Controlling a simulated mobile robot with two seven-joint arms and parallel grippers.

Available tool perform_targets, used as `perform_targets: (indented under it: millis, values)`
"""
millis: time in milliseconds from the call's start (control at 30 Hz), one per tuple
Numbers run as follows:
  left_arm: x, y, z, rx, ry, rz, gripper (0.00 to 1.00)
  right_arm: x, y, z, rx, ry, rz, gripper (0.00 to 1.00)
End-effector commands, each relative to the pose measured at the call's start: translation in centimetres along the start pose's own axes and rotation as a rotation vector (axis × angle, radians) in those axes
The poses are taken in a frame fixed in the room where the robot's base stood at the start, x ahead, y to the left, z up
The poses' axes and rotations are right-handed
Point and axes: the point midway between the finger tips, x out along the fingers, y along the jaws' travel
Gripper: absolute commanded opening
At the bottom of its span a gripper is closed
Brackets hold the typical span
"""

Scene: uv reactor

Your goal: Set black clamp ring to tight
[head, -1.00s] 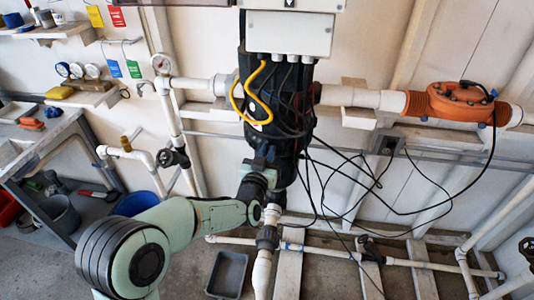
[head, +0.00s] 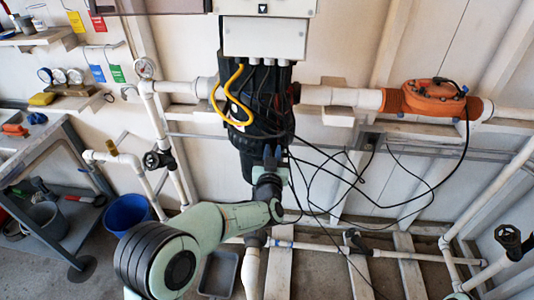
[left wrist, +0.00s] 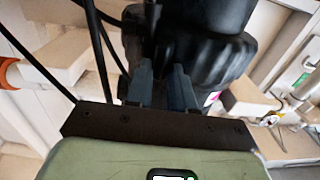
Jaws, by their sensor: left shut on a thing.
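The black clamp ring (head: 250,128) is a ribbed black band around the lower part of the upright black reactor body (head: 240,165). In the left wrist view the ribbed black ring (left wrist: 222,52) curves behind and to the right of the fingers. My left gripper (head: 272,156) is in front of the reactor's lower right side, just below the ring's front. In the left wrist view my left gripper (left wrist: 164,85) has its two blue-grey fingers closed around a dark part at the ring. The fingers largely hide that part.
Yellow and black cables (head: 236,95) hang in front of the reactor. Loose black cables run right toward an orange pipe unit (head: 432,98). White pipes cross the wall and floor. A grey bin (head: 218,272) and blue bucket (head: 128,212) stand below.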

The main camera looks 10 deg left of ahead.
Motion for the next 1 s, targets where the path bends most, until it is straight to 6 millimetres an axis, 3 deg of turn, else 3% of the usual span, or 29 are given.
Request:
perform_targets:
  millis: [33, 67, 100, 667, 867, 1000]
  values:
    - [-0.1, 0.9, -0.5, -0.002, 0.008, 0.02, 0.0, 0.0, 0.0, 0.0, 0.0, 0.0, 0.0, 0.43]
    - [-0.1, 0.9, -0.5, -0.002, 0.008, 0.02, 0.29, 0.0, 0.0, 0.0, 0.0, 0.0, 0.0, 0.43]
    - [0.0, 0.9, -0.5, -0.003, 0.008, 0.019, 0.4, 0.0, 0.0, 0.0, 0.0, 0.0, 0.0, 0.43]
    - [-0.2, 0.2, -0.6, -0.001, 0.013, 0.007, 0.4, 0.0, 0.0, 0.0, 0.0, 0.001, 0.0, 0.43]
    - [-2.9, 0.3, -0.5, -0.002, 0.008, 0.01, 0.4, 0.0, 0.0, -0.1, 0.0, 0.001, 0.0, 0.43]
    - [-6.1, 0.3, -0.4, -0.002, 0.005, 0.013, 0.4, 0.0, 0.0, -0.1, 0.0, 0.001, 0.0, 0.43]
